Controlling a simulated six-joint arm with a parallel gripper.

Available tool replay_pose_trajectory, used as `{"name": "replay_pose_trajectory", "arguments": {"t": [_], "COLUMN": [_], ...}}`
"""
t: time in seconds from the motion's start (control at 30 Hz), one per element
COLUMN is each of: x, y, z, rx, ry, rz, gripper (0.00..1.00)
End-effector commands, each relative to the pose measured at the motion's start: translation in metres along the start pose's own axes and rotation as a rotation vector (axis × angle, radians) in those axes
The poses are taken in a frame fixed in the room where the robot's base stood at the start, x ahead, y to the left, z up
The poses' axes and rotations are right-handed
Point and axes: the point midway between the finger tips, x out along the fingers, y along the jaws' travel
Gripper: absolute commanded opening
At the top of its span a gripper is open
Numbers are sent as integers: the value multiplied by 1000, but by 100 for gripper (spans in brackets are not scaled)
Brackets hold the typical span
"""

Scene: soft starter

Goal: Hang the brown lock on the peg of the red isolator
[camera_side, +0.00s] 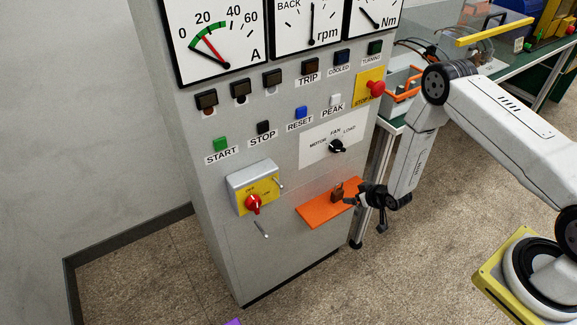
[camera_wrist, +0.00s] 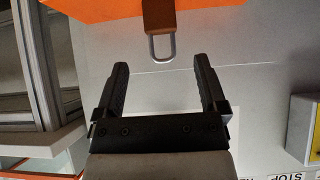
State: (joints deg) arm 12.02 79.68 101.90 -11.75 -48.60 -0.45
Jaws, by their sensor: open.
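The brown lock (camera_side: 337,193) stands on the orange shelf (camera_side: 318,210) on the cabinet front. In the wrist view its brown body (camera_wrist: 159,16) is at the top, with the grey shackle (camera_wrist: 153,48) pointing toward my gripper. My gripper (camera_wrist: 160,66) is open; the shackle is just beyond the fingertips, in line with the gap. In the side view my gripper (camera_side: 358,195) is close to the right of the lock. The red isolator knob (camera_side: 253,204) is on a yellow plate in a grey box to the left. A small peg (camera_side: 279,185) shows near the box's right side.
Above are buttons, a rotary switch (camera_side: 337,147) and a red emergency stop (camera_side: 376,88). A bench (camera_side: 398,122) with equipment stands to the right of the cabinet. The cabinet face between shelf and isolator looks clear.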

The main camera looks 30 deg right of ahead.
Motion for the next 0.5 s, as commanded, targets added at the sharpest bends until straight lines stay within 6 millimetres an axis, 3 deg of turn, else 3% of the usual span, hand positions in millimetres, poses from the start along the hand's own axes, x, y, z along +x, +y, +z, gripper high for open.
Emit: {"name": "replay_pose_trajectory", "arguments": {"t": [0.5], "x": [43], "y": [0], "z": [0], "rx": [0], "ry": [-1], "rz": [0], "gripper": [91]}}
